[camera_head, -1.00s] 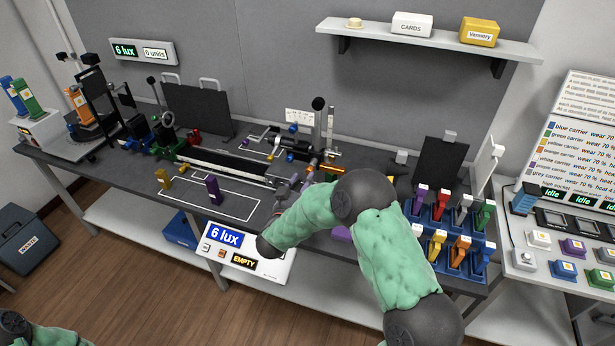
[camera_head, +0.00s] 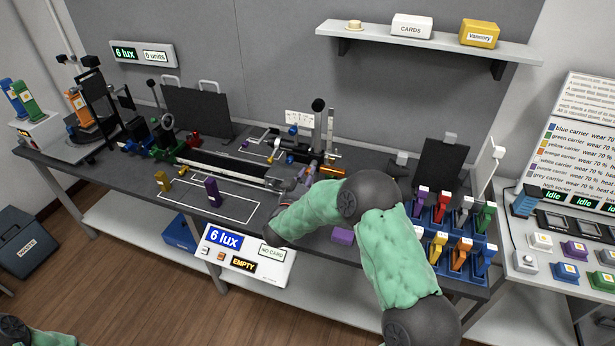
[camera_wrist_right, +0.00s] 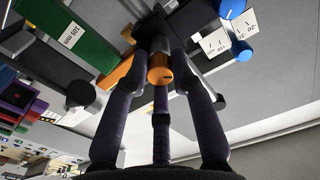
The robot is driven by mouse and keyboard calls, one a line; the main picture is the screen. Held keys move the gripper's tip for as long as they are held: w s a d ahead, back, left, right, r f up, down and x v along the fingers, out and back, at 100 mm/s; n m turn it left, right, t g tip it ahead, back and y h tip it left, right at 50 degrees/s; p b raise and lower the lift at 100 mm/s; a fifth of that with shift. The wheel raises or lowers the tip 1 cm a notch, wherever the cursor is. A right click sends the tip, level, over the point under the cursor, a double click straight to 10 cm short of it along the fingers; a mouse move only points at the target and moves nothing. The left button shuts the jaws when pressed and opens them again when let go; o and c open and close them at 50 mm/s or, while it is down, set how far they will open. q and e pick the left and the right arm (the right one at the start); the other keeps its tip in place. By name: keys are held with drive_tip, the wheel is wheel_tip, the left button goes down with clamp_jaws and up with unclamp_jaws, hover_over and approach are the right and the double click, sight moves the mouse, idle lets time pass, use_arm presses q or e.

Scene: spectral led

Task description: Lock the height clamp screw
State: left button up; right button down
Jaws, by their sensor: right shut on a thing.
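In the right wrist view an orange cylindrical knob (camera_wrist_right: 160,70) sits on a dark block, between the fingers of my right gripper (camera_wrist_right: 159,62). The dark fingers are closed around its sides. In the head view an orange part (camera_head: 333,170) shows at the post assembly (camera_head: 330,130) at the back of the bench. My right gripper (camera_head: 303,183) reaches up to that assembly from the front, partly hidden by my forearm. Which orange part is the height clamp screw is not labelled. My left gripper is out of view; only a bit of that arm shows at bottom left.
Blue knobs (camera_wrist_right: 231,8) and white scale tags (camera_wrist_right: 216,42) lie close to the fingers. A green block (camera_wrist_right: 75,35) is at left. A rack of coloured carriers (camera_head: 450,235) stands at the right of the bench. A purple block (camera_head: 212,192) stands in the outlined area.

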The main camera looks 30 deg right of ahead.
drive_tip(key=shift+f, duration=0.15)
drive_tip(key=shift+a+m+b, duration=0.2)
drive_tip(key=shift+m+b, duration=5.8)
drive_tip(key=shift+m, duration=3.9)
drive_tip(key=c, duration=1.1)
unclamp_jaws()
drive_tip(key=shift+w, duration=0.1)
drive_tip(key=shift+o, duration=0.2)
